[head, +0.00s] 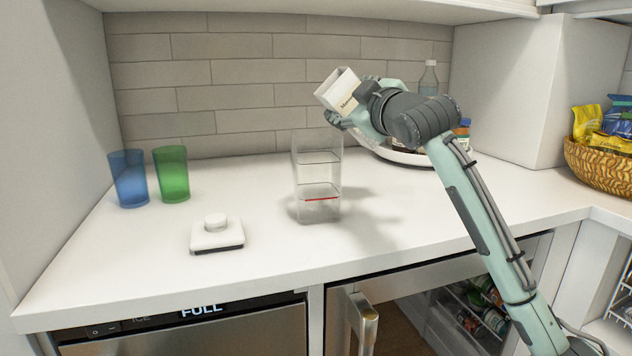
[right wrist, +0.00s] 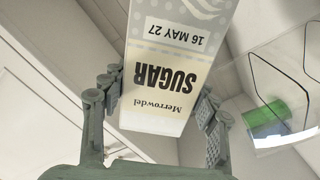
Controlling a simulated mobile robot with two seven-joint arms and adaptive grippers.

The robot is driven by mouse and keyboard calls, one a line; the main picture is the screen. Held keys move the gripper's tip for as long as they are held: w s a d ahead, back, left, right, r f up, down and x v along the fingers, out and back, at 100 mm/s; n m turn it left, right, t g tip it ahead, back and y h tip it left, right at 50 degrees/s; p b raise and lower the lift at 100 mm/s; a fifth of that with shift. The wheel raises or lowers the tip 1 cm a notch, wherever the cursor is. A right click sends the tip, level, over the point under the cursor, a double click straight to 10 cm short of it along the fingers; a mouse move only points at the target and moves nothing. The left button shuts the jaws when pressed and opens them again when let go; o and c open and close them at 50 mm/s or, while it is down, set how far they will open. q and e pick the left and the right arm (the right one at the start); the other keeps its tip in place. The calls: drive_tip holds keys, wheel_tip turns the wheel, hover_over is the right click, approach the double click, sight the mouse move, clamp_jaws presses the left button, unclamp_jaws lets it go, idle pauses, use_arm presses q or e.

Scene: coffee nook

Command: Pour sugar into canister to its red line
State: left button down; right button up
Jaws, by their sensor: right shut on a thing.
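The clear, tall canister (head: 318,175) stands upright on the counter, with a red line low on its front. No sugar clearly shows inside. The white sugar carton (head: 338,92) is held above and slightly right of the canister, tilted. My right gripper (head: 354,112) is shut on the carton. In the right wrist view, my right gripper (right wrist: 160,108) has a finger on each side of the carton (right wrist: 165,70), whose SUGAR label is upside down. Part of the canister (right wrist: 290,60) shows at the right there. No falling sugar is visible. My left gripper is out of view.
A white square lid with a knob (head: 216,234) lies on the counter, left of the canister. Blue (head: 129,178) and green (head: 171,174) cups stand further left. A tray (head: 405,157) with bottles is behind my right arm. A snack basket (head: 600,165) stands far right.

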drive_tip(key=shift+s, duration=0.3)
drive_tip(key=shift+w+d, duration=0.5)
drive_tip(key=shift+s, duration=0.1)
drive_tip(key=shift+s+d+f+n, duration=0.1)
drive_tip(key=shift+s+d+n, duration=0.15)
drive_tip(key=shift+s+n, duration=0.4)
drive_tip(key=shift+s, duration=0.1)
